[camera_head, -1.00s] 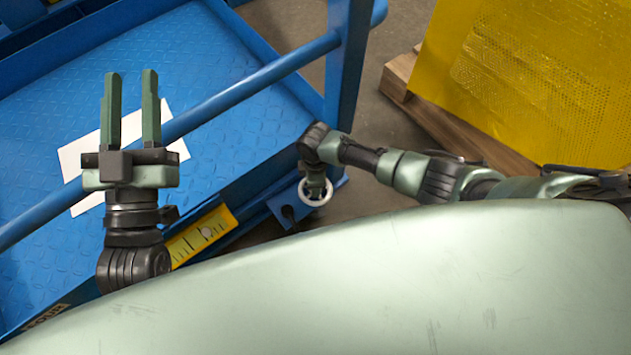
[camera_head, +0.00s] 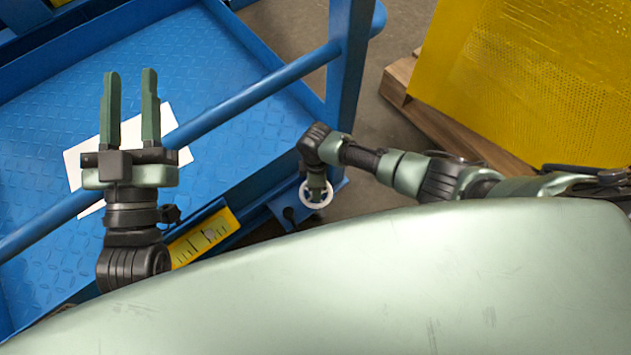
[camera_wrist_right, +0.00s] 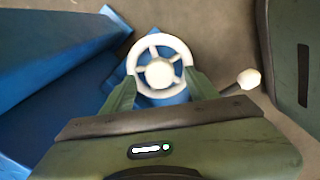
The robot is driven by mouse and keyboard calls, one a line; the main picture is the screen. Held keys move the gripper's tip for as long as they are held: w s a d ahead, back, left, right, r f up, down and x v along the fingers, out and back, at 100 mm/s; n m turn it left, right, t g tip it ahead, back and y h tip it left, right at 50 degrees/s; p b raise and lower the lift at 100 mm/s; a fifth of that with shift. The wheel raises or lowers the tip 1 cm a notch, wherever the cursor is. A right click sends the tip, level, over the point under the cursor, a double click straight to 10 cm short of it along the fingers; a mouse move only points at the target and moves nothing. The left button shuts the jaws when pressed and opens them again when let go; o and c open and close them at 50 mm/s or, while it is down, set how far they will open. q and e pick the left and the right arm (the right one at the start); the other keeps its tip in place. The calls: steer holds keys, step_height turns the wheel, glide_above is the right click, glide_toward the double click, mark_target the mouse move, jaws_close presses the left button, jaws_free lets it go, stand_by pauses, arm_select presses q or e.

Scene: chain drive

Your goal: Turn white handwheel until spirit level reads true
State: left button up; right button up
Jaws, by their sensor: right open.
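The white handwheel (camera_head: 327,200) is a small spoked ring at the corner of the blue platform in the head view. In the right wrist view the wheel (camera_wrist_right: 160,91) lies between the finger tips of my right gripper (camera_wrist_right: 160,82), which is open; I cannot tell whether they touch it. A white knob (camera_wrist_right: 248,79) on a dark stem shows beside the right finger. A yellow strip with dark marks (camera_head: 202,238), possibly the spirit level, lies along the platform edge; its reading is too small to tell. My left gripper (camera_head: 130,78) is open and empty above the platform.
A yellow perforated panel (camera_head: 550,80) stands by a wooden pallet (camera_head: 470,135) at the right.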

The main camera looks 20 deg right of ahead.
step_height(320, 180, up, 6)
steer(key=p, duration=0.6)
steer(key=shift+f, duration=0.1)
